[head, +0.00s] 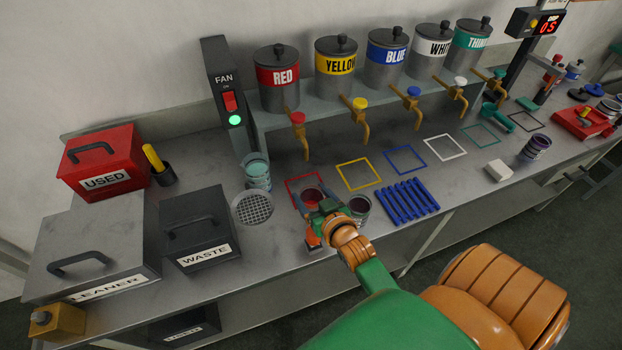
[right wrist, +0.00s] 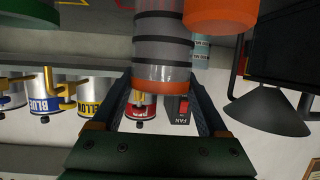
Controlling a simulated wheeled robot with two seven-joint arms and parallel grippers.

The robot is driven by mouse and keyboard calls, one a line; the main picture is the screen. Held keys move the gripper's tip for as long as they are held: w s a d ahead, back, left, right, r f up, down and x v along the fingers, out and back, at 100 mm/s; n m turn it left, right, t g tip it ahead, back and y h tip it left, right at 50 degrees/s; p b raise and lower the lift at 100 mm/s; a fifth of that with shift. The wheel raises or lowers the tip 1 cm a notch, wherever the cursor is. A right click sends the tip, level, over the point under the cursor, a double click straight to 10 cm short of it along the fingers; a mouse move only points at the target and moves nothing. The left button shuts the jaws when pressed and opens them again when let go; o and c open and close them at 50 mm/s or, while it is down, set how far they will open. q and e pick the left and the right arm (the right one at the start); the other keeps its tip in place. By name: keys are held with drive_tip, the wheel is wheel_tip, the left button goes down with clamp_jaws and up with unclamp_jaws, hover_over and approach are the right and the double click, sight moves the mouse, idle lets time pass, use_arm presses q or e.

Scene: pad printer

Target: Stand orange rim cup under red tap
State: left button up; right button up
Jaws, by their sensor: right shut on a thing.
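My right gripper (head: 322,209) is shut on a cup (head: 312,196) that shows red inside in the head view. The right wrist view, which is upside down, shows this cup with grey bands and an orange rim (right wrist: 163,87) between the fingers (right wrist: 162,110). In the head view the cup appears over the red square outline (head: 292,184), in front of and below the red tap (head: 298,119). I cannot tell whether its base touches the bench. My left gripper is not in view.
A dark-filled cup (head: 359,205) stands just right of my gripper. An orange object (head: 312,239) is in front left. A round grate (head: 252,208) and a stack of teal-topped cups (head: 257,170) are left. A blue rack (head: 409,197) lies right. The yellow outline (head: 358,174) is empty.

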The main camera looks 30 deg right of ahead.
sight(308, 197)
drive_tip(key=f+b, duration=0.2)
drive_tip(key=b, duration=0.1)
drive_tip(key=w+f+b, duration=0.1)
drive_tip(key=f, duration=0.1)
drive_tip(key=shift+d, duration=0.25)
drive_tip(key=w+d+b, duration=0.1)
drive_tip(key=w, duration=0.2)
drive_tip(key=w+d+b, duration=0.3)
drive_tip(key=w+b, duration=0.1)
drive_tip(key=w, duration=0.1)
drive_tip(key=shift+w+d, duration=0.25)
drive_tip(key=shift+w, duration=0.05)
drive_tip(key=shift+w+d+b, duration=0.3)
drive_tip(key=shift+w+b, duration=0.15)
drive_tip(key=shift+w, duration=0.15)
drive_tip(key=shift+r, duration=0.1)
